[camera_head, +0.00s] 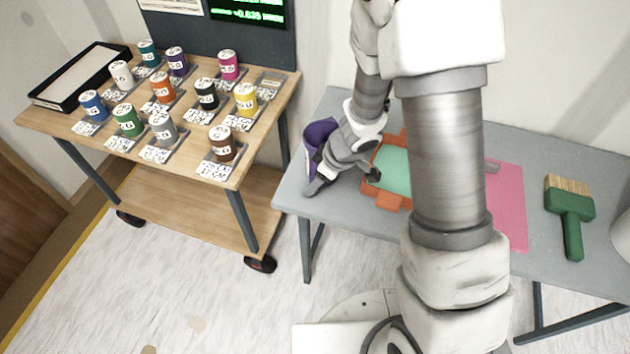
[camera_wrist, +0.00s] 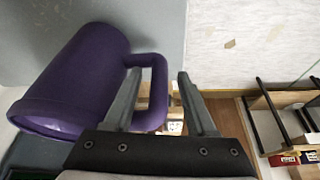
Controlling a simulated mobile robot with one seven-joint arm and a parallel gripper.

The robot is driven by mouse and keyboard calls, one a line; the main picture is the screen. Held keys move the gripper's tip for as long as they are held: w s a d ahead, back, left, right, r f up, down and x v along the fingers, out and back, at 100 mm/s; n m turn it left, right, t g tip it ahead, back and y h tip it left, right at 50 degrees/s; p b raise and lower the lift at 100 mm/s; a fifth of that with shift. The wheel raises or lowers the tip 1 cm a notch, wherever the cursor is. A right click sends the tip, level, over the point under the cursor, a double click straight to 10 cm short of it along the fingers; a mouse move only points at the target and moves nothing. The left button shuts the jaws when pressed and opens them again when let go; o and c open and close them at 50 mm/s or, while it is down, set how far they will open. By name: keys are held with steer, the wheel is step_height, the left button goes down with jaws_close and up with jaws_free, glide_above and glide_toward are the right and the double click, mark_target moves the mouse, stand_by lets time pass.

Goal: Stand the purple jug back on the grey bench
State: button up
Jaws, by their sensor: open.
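The purple jug (camera_head: 317,138) is at the left end of the grey bench (camera_head: 291,196), apparently upright, partly hidden behind my gripper. In the wrist view the purple jug (camera_wrist: 85,75) fills the left side, with its wide rim toward the lower left and its handle (camera_wrist: 158,95) toward the middle. My gripper (camera_head: 345,180) is open beside the jug. In the wrist view the handle's outer bar appears between the two open fingers (camera_wrist: 158,74), nearer the left finger. I cannot tell whether a finger touches it. The jug's underside is hidden.
An orange tray (camera_head: 388,199) with green inside lies right of my gripper. A pink sheet (camera_head: 510,205) and a green brush (camera_head: 571,215) lie farther right. A wooden cart (camera_head: 190,178) with several paint cans stands left, across a gap from the bench.

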steer(key=p+v, duration=1)
steer(key=v, duration=0.7)
steer(key=w+d+r+m+t+h, duration=0.25)
steer(key=d+r+m, duration=0.2)
steer(key=r, duration=0.45)
steer(key=w+d+r+m+t+h, duration=0.2)
steer(key=d+r+m+t+h, duration=0.15)
steer(key=d+r, duration=0.4)
steer(key=s+a+r+m+g+y, duration=0.1)
steer(key=s+r, duration=0.3)
steer(key=s, duration=0.5)
steer(key=s+a+r+m+g+y, duration=0.1)
steer(key=s+a+r+m, duration=0.2)
steer(key=s, duration=0.6)
steer(key=shift+s+a+r+g+b, duration=0.2)
steer(key=shift+a+r+g+b, duration=0.15)
steer(key=shift+a, duration=0.45)
steer(key=shift+c, duration=0.4)
steer(key=shift+c, duration=0.2)
steer(key=shift+d, duration=0.2)
